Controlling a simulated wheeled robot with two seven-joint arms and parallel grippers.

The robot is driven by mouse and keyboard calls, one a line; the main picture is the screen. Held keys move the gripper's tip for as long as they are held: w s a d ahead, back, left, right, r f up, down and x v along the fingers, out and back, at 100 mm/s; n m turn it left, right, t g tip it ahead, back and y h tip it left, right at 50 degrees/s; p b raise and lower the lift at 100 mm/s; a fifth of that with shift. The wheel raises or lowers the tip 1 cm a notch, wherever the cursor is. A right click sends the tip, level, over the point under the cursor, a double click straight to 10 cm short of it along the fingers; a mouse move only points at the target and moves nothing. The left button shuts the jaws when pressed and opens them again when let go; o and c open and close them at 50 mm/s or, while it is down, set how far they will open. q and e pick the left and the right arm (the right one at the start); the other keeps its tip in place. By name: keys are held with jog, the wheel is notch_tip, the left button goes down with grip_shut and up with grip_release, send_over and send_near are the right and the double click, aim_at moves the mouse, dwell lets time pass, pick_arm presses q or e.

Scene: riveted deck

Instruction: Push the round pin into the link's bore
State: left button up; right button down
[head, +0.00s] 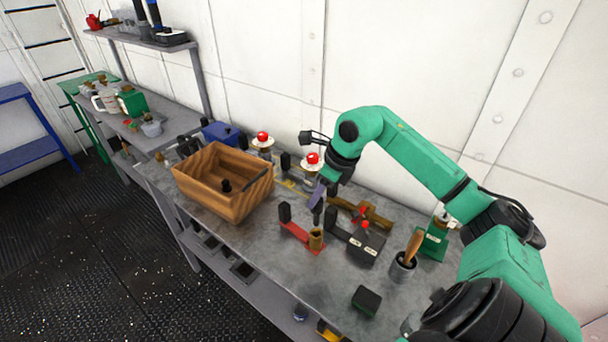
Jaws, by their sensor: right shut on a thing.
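My right gripper (317,197) hangs over the middle of the workbench, pointing down. It is shut on a slim dark piece, taken as the round pin (317,216); the jaws hide most of it, and its outline is hard to tell. A red link (294,232) lies on the bench just below, with a brass-coloured round boss (316,239) at its near right end. The held piece is above the boss, seemingly apart from it. The inside of the bore cannot be made out. My left gripper is out of view.
A wooden box (212,200) stands left on the grey bench (270,265). A dark block with a red knob (364,244), a brass-coloured valve part (375,217) and a cup with a wooden handle (403,266) stand right. A dark green block (366,300) lies in front.

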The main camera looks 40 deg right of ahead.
jog(key=shift+w+d+r+m, duration=0.35)
jog(key=shift+w+r, duration=0.1)
jog(key=shift+w, duration=0.2)
jog(key=shift+s+a+f+b, duration=0.1)
jog(key=shift+s+f+b, duration=0.3)
jog(key=shift+f+b, duration=0.25)
jog(key=shift+s+f+b, duration=0.4)
jog(key=shift+f+b, duration=0.15)
jog(key=shift+f, duration=0.05)
jog(key=shift+b+x, duration=0.55)
jog(key=shift+x, duration=0.45)
jog(key=shift+w+d+f, duration=0.1)
jog(key=shift+d+f, duration=0.1)
jog(key=shift+f, duration=0.05)
jog(key=shift+r, duration=0.1)
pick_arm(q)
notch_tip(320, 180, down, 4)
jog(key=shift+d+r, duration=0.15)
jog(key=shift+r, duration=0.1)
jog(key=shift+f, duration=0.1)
